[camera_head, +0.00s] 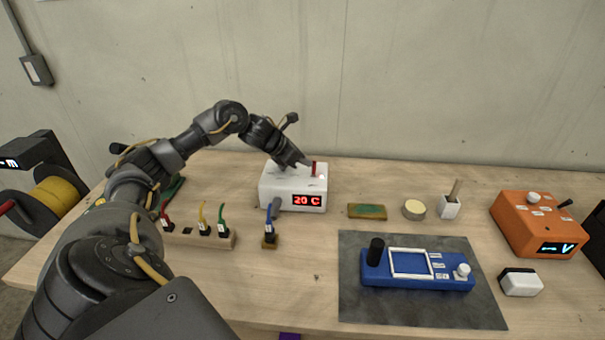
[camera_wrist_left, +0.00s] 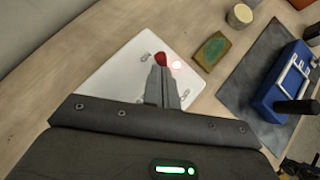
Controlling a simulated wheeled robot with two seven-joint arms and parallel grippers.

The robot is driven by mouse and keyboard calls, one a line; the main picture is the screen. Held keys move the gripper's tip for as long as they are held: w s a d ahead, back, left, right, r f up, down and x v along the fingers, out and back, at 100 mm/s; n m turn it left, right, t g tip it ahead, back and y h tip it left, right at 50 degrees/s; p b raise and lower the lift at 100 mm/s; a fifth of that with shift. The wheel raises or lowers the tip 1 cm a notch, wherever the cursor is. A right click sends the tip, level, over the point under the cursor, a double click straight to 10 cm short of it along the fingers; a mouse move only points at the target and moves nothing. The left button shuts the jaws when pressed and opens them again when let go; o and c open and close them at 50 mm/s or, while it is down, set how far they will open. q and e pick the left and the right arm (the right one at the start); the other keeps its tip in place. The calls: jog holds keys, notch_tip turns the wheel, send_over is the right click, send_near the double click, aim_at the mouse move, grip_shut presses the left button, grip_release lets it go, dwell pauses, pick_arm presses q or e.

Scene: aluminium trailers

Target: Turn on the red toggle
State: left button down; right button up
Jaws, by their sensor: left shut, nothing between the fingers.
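The red toggle (camera_head: 314,168) stands on top of a white box (camera_head: 283,192) whose front display reads "20 C" in red. In the left wrist view the red toggle (camera_wrist_left: 160,58) is just beyond the tips of my left gripper (camera_wrist_left: 163,68), and a lit spot (camera_wrist_left: 177,65) shows beside it on the white box (camera_wrist_left: 125,70). My left gripper (camera_head: 304,162) is shut and empty, over the box top with its tips at or very near the toggle. I cannot tell whether they touch. My right gripper is not in view.
A wooden block with coloured cables (camera_head: 205,238) and a blue-cabled plug (camera_head: 269,238) stand in front. A green-brown sponge (camera_head: 367,211), a round tin (camera_head: 414,209) and a white cup (camera_head: 449,207) lie right. A blue device (camera_head: 415,278) rests on a grey mat (camera_head: 360,310); an orange box (camera_head: 535,225) stands far right.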

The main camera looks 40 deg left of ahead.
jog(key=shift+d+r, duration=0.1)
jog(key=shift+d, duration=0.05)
pick_arm(q)
jog(key=shift+r+p, duration=0.65)
jog(key=shift+r, duration=0.15)
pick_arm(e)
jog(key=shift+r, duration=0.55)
pick_arm(q)
jog(key=shift+s, duration=0.1)
jog(key=shift+s+a, duration=0.1)
jog(key=s, duration=0.1)
jog(key=s+a+r, duration=0.1)
jog(key=s+a+b, duration=0.1)
jog(key=shift+s+r, duration=0.2)
jog(key=shift+s, duration=0.15)
jog(key=s+a+r+b, duration=0.1)
jog(key=s+a+r, duration=0.2)
jog(key=r, duration=0.4)
jog(key=shift+s+a+r+b, duration=0.3)
jog(key=shift+s, duration=0.1)
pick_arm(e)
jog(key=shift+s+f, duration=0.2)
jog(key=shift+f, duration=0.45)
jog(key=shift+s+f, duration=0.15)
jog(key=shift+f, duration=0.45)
